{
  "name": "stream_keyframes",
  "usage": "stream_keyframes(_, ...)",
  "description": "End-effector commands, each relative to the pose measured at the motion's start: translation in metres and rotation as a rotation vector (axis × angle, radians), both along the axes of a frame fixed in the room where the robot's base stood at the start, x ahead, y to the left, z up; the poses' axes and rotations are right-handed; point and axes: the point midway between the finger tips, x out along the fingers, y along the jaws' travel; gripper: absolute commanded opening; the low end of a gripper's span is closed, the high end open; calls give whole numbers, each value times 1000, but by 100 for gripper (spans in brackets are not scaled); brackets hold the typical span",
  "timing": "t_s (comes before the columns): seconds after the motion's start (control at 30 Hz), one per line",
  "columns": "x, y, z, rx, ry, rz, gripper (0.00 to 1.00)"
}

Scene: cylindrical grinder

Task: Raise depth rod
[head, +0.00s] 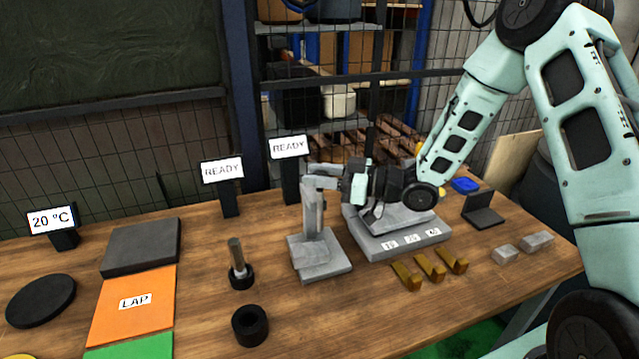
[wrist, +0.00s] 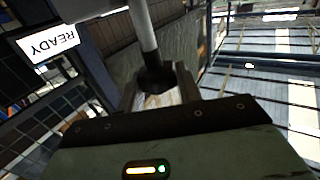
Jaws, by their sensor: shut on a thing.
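A grey gauge stand (head: 313,222) with an upright column and a short top arm stands on a flat grey base at mid-table. My gripper (head: 338,184) is at the right of its top, reaching in from the right. In the wrist view a slim grey rod (wrist: 146,32) with a black end (wrist: 155,78) comes down to my gripper (wrist: 160,98). My gripper is shut on the black end of this rod. In the head view the rod is mostly hidden by the stand and my gripper, so its height cannot be told.
A grey block with numbered labels (head: 388,245) lies close under my arm. Several brass hooks (head: 408,275) lie in front. A pin in a black collar (head: 239,265) and a black ring (head: 250,325) stand left. READY signs (head: 222,170) stand behind. The front middle is clear.

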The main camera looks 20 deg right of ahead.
Motion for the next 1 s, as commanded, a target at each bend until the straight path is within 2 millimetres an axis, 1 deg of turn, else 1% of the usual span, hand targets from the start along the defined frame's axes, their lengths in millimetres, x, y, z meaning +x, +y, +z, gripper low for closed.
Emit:
stream_keyframes(0.03,0,0,6,4,-4,1,0)
stream_keyframes(0.27,0,0,7,8,-8,1,0)
stream_keyframes(0.3,0,0,7,7,-9,1,41)
stream_keyframes(0.37,0,0,7,7,-8,0,56)
stream_keyframes(0.63,0,0,5,4,-4,0,56)
stream_keyframes(0.73,-2,-4,4,4,-4,-1,56)
stream_keyframes(0.87,-11,-18,2,4,-4,-3,56)
stream_keyframes(1.0,-28,-44,2,3,-4,-5,56)
